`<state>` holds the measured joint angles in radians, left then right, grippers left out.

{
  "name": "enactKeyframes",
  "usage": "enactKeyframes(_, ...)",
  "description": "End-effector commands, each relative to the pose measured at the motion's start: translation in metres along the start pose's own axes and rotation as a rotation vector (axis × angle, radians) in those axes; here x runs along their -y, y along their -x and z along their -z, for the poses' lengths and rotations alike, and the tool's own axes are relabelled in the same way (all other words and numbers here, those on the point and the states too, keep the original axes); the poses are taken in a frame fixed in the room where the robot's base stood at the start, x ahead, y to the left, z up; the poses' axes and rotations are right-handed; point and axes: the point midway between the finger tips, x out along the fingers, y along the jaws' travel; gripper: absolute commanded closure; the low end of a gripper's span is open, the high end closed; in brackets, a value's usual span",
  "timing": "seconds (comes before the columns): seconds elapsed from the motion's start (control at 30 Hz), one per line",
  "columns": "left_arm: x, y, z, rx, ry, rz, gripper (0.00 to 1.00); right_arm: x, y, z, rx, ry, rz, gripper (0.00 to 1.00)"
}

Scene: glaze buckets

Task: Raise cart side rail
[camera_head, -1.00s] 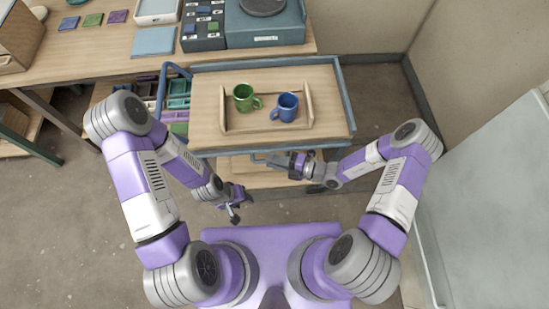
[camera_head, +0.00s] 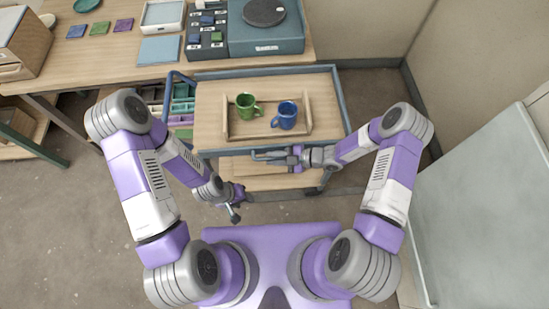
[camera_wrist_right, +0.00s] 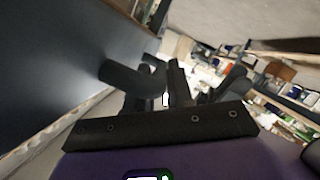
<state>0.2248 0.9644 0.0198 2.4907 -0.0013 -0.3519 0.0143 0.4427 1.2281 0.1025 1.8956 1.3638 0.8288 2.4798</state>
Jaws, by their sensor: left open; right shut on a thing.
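The cart (camera_head: 209,128) stands ahead of me with a wooden top and blue-grey frame. Its side rail (camera_head: 262,154) is a grey-blue bar along the near side, just by the front edge of the top. My right gripper (camera_head: 284,157) is shut on the rail toward its right part. In the right wrist view, a dark round bar (camera_wrist_right: 130,75) lies at the dark fingers (camera_wrist_right: 176,88); the fingers partly hide it. My left gripper (camera_head: 235,208) is open and empty, low in front of the cart and apart from it.
A wooden tray (camera_head: 228,129) on the cart holds a green mug (camera_head: 246,106) and a blue mug (camera_head: 286,115), both upright. A workbench (camera_head: 105,65) stands behind, with a wall at right. The floor (camera_head: 100,220) at left is clear.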

Motion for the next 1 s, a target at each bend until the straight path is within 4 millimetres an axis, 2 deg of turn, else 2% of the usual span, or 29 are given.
enactKeyframes(0.57,-0.001,0.001,0.0,0.0,0.0,0.0,0.55,-0.001,0.0,-0.001,0.002,-0.028,0.012,1.0)
enactKeyframes(0.6,-0.001,0.001,0.0,0.0,0.0,0.0,0.55,-0.001,0.0,-0.001,0.002,-0.028,0.012,0.73)
enactKeyframes(0.87,-0.001,0.001,0.0,0.0,0.0,0.0,0.55,-0.001,0.0,-0.001,0.001,-0.028,0.012,0.73)
enactKeyframes(1.0,-0.001,0.002,0.0,0.0,0.0,0.0,0.55,-0.002,0.01,-0.001,0.004,-0.027,0.011,0.73)
